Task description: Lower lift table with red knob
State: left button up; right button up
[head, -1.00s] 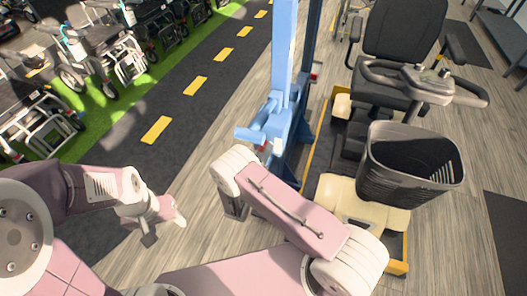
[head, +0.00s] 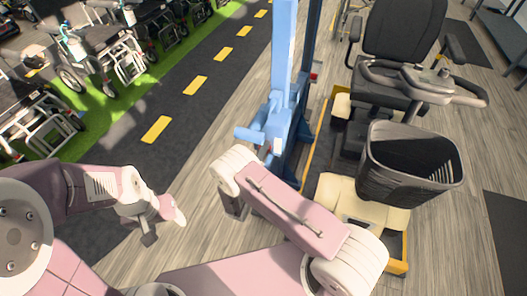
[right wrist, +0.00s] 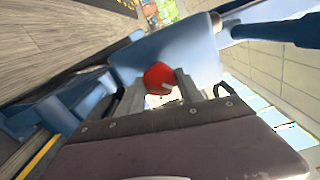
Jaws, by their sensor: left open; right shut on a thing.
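The red knob (right wrist: 159,78) sits on a light blue panel of the lift in the right wrist view. My right gripper (right wrist: 162,92) has its two fingers around the knob and is shut on it. In the head view the blue lift column (head: 284,70) stands at the middle, with its blue lower part (head: 268,125); the knob is hidden there. My right arm reaches toward the column, and its gripper is hidden behind the arm. My left gripper (head: 160,222) is open and empty at the lower left, away from the lift.
A mobility scooter with a black basket (head: 410,165) and a black seat (head: 402,35) stands on a yellow-edged platform (head: 398,266) right of the column. Several wheelchairs (head: 105,50) stand on green flooring at the left. A dark lane with yellow dashes (head: 157,129) lies between, clear.

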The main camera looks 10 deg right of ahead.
jog(key=shift+f, duration=0.1)
jog(key=o, duration=1.4)
jog(key=v, duration=0.9)
jog(key=shift+p, duration=0.3)
